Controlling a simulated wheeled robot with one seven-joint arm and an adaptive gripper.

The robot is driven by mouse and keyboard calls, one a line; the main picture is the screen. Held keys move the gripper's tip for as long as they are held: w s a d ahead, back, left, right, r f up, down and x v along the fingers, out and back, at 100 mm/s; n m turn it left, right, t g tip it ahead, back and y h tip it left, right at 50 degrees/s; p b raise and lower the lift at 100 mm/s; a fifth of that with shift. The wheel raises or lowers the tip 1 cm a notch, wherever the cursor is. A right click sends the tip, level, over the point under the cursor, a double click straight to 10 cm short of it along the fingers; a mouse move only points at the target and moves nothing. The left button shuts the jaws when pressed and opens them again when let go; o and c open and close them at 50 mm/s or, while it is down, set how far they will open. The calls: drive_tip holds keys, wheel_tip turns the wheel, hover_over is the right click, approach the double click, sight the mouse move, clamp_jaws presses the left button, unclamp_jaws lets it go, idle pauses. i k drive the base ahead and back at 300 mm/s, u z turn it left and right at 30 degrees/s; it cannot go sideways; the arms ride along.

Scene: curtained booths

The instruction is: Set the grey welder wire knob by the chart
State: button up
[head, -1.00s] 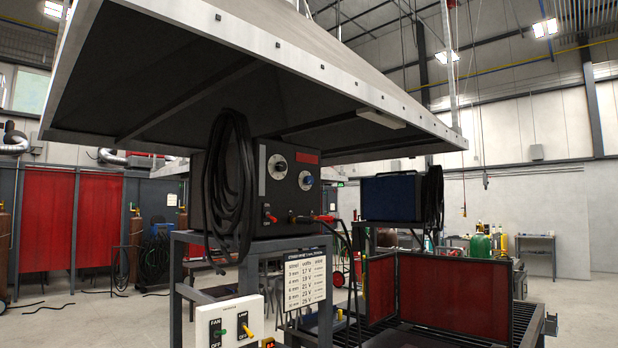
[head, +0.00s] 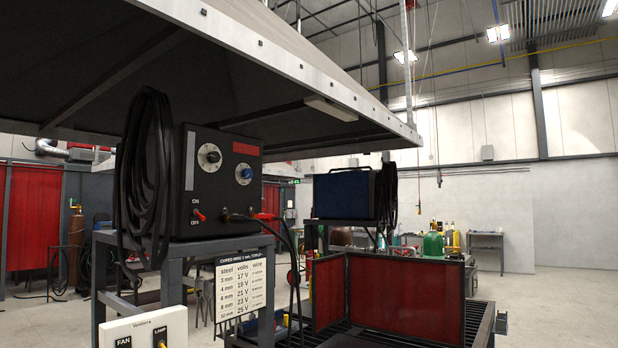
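The black welder (head: 225,205) stands on a grey metal stand, its front facing me at an angle. A grey knob (head: 209,157) on a pale round dial sits at the upper left of its front. A blue knob (head: 245,173) sits lower and to the right. The marks around both dials are too small to read. The white chart (head: 245,287) hangs below the welder, with columns for steel, volts and wire. Its volts run from 17 V to 25 V, while its wire column is too small to read. My gripper is not in view.
A red on/off switch (head: 199,215) is on the welder's lower front. Coiled black cable (head: 146,175) hangs on its left side. A white fan and lamp switch box (head: 143,331) is at lower left. A large hood (head: 290,70) overhangs the welder. Red screens (head: 400,300) stand at right.

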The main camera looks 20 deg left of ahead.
sight(248, 173)
drive_tip(key=z, duration=0.05)
drive_tip(key=i, duration=0.7)
drive_tip(key=u, duration=0.75)
drive_tip(key=i, duration=0.6)
drive_tip(key=u, duration=0.65)
